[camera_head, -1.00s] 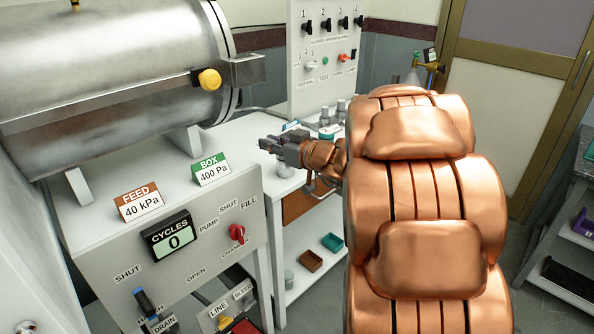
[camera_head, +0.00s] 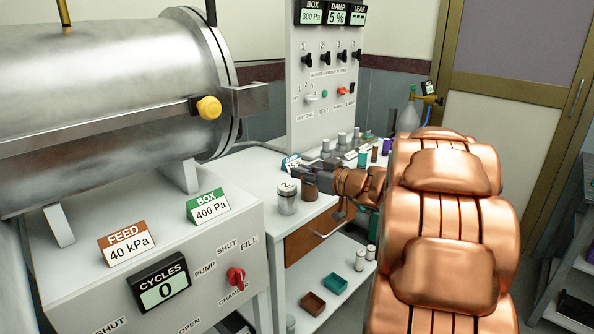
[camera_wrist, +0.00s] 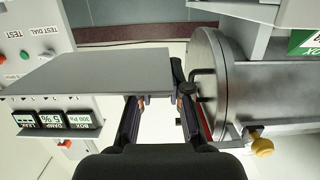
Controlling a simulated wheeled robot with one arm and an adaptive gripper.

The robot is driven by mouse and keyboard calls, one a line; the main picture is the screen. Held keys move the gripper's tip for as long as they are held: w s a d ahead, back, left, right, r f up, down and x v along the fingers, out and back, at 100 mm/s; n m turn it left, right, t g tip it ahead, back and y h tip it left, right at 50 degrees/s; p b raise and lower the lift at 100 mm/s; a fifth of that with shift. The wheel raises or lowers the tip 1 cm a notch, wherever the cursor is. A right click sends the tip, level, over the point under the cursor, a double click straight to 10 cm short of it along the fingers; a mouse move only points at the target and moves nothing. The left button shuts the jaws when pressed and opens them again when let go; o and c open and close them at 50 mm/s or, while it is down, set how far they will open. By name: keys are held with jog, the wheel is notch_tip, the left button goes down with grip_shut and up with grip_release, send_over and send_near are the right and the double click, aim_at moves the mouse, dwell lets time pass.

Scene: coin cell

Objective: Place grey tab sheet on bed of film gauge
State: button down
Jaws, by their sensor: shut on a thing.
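My gripper (camera_wrist: 158,98) is shut on a flat grey sheet (camera_wrist: 95,72). In the wrist view the sheet reaches out to the left from between the fingers and covers part of the control panel behind. I take it for the grey tab sheet. In the head view my gripper (camera_head: 300,172) is over the white bench, just behind a clear jar; the sheet cannot be made out there. I cannot make out the film gauge or its bed in either view.
A steel chamber (camera_head: 100,90) with a yellow knob (camera_head: 209,108) fills the left. A clear jar (camera_head: 287,197) and a brown jar (camera_head: 309,189) stand near my gripper. The control panel (camera_head: 325,75) rises behind. Small bottles (camera_head: 362,158) crowd the bench's right part.

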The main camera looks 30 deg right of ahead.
jog(key=w+d+f+p, duration=0.3)
jog(key=w+f, duration=0.1)
jog(key=w, duration=0.5)
jog(key=shift+w+d+f, duration=0.2)
jog(key=shift+w+d, duration=0.05)
jog(key=shift+d, duration=0.15)
jog(key=shift+f+b, duration=0.65)
jog(key=shift+b, duration=0.95)
jog(key=c, duration=1.1)
grip_release()
jog(key=shift+r, duration=0.2)
